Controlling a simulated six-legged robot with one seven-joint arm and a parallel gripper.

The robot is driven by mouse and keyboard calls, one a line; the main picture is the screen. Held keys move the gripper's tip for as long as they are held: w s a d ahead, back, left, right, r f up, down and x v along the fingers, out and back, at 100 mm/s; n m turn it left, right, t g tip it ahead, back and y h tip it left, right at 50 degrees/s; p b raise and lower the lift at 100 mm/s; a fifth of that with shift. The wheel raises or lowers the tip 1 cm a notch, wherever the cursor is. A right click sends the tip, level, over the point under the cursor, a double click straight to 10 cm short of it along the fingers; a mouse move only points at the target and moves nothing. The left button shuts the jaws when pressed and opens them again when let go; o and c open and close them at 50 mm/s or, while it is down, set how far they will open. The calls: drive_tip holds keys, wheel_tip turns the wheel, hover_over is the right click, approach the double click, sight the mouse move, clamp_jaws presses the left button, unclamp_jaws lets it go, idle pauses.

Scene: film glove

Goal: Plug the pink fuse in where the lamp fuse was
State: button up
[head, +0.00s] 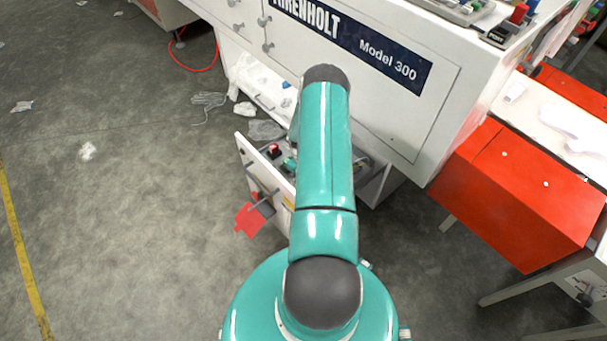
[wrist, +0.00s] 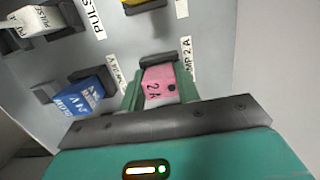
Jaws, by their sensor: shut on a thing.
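In the wrist view my gripper (wrist: 160,95) has its green fingers closed on the sides of the pink fuse (wrist: 158,82), which is marked "2 A". The fuse's far end is against or just in front of a black socket (wrist: 158,60) on the grey panel. A label (wrist: 187,62) ending in "MP 2 A" stands right beside this socket. I cannot tell how deep the fuse sits. In the head view my own arm hides the fuse and most of the gripper.
A white fuse (wrist: 40,20) and a yellow fuse (wrist: 145,5) are farther up the panel. In the head view an open white door (head: 262,180) with a red tag (head: 250,220) stands left of my arm.

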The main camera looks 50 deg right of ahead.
drive_tip(key=shift+f, duration=0.25)
drive_tip(key=o, duration=1.1)
drive_tip(key=shift+o, duration=0.2)
wheel_tip(320, 180, up, 14)
drive_tip(key=w, duration=0.1)
drive_tip(key=shift+w+d, duration=0.15)
drive_tip(key=shift+w, duration=0.2)
drive_tip(key=shift+f, duration=0.1)
